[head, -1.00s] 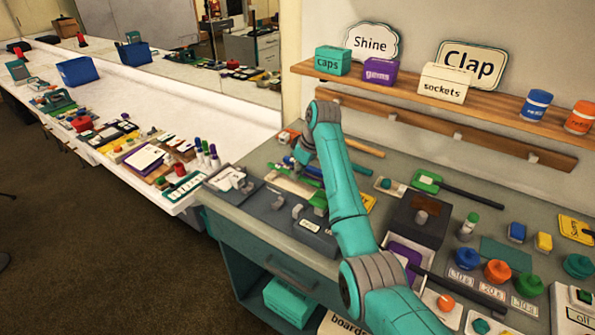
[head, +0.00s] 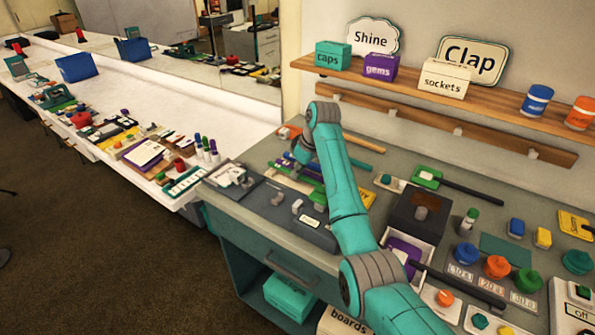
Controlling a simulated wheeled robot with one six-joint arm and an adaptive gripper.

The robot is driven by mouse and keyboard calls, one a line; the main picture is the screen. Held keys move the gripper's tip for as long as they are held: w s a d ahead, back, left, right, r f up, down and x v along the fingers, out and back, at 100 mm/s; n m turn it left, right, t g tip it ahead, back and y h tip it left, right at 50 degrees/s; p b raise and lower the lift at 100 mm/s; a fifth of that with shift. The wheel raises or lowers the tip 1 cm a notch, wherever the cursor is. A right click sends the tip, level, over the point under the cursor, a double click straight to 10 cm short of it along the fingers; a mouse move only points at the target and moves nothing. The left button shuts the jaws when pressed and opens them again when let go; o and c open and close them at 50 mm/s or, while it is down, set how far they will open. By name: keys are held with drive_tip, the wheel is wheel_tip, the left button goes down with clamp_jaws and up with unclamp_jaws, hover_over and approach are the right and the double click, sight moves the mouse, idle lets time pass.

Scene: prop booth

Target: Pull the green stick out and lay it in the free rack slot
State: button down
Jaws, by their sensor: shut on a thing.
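My gripper (head: 299,160) is small in the head view, low over the stick rack on the grey-green bench. It is shut on what appears to be the green stick (head: 313,195), which shows as a green strip slanting down to the right, partly behind my arm. The fingertips are too small and covered to make out. The pale rack (head: 284,184) lies just below and left of my gripper. Blue and purple sticks lie close by. I cannot tell which rack slot is free. A dark grey block with upright grey pieces (head: 290,212) stands in front of the rack.
A dark box (head: 420,212) with an open drawer stands right of my arm. A wooden shelf (head: 400,78) runs above the bench. A white counter lies left.

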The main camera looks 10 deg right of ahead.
drive_tip(key=shift+f, duration=1)
idle(1.7)
drive_tip(key=c, duration=1.1)
unclamp_jaws()
drive_tip(key=c, duration=0.3)
drive_tip(key=shift+r, duration=4)
